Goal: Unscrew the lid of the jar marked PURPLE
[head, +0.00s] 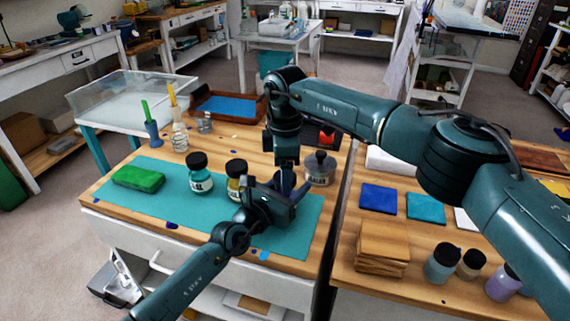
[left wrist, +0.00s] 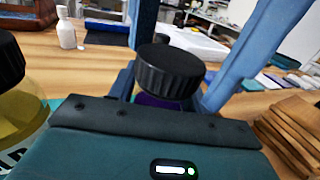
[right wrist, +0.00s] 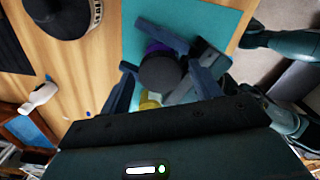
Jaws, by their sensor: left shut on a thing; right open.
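The jar with purple contents (left wrist: 158,101) has a ribbed black lid (left wrist: 170,71), which also shows from above in the right wrist view (right wrist: 163,74). In the head view the grippers mostly hide this jar, and I cannot read its label. My left gripper (head: 284,200) is shut on the jar's body, below the lid, over the teal mat. The lid is on the jar, which looks upright. My right gripper (right wrist: 165,88) points down from above. Its fingers are open, one on each side of the lid. I cannot tell whether they touch it.
A yellow jar (head: 236,174) and a teal jar (head: 200,180) stand left of my left gripper on the mat (head: 178,200). A green block (head: 138,179) lies at the mat's left. A larger dark-lidded jar (head: 320,168) stands close behind right. Wooden boards (head: 382,247) are stacked on the right table.

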